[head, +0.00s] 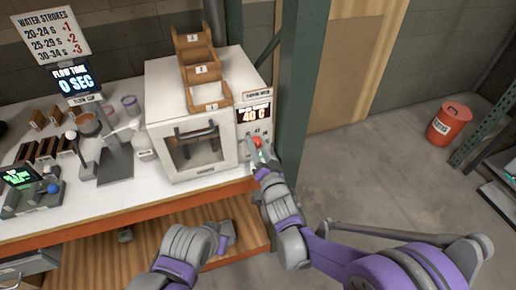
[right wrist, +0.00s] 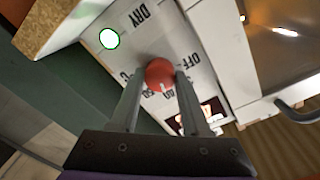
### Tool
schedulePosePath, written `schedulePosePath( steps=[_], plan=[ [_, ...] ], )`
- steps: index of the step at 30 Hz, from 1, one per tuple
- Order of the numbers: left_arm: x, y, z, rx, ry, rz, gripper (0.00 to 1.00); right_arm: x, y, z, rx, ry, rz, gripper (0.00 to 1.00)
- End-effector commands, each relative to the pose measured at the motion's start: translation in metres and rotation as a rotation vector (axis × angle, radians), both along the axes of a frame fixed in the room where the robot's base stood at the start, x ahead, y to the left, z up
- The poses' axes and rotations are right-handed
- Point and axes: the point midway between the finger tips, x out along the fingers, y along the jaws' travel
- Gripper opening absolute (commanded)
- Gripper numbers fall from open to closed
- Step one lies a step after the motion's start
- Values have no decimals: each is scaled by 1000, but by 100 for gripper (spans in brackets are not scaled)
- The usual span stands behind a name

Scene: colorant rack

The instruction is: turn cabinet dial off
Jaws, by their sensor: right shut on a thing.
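The white cabinet (head: 190,125) stands at the right end of the bench, with a display panel (head: 253,115) reading 40 C. Its red dial (head: 257,141) is on the front panel below the display. In the right wrist view the dial (right wrist: 160,73) is a round red knob among the labels OFF, DRY and temperature numbers. A small white mark on its lower edge faces the numbers, not OFF. My right gripper (right wrist: 158,82) is shut on the dial, one finger on each side. My left gripper (head: 227,235) is low in front of the bench; its jaw opening is unclear.
A green post (head: 298,75) stands close right of the cabinet. A wooden stepped rack (head: 200,72) sits on top. A flow cup stand (head: 108,155), cups and small blocks fill the bench to the left. A red bin (head: 447,124) stands on open floor at right.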

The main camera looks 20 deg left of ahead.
Motion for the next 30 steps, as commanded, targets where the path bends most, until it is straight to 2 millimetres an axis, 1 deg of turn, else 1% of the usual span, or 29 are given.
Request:
schedulePosePath(
  steps=[8, 18, 30],
  plan=[
    [-4, 0, -13, 0, 7, 0, 50, 0, 0, -2, -138, -93, -1, 0],
    [-9, 0, -29, 0, 16, 0, 50, 0, 0, -2, -402, -273, 0, 0],
    [-12, 0, -44, 0, 23, 0, 50, 0, 0, -2, -718, -486, 0, 0]
  ],
)
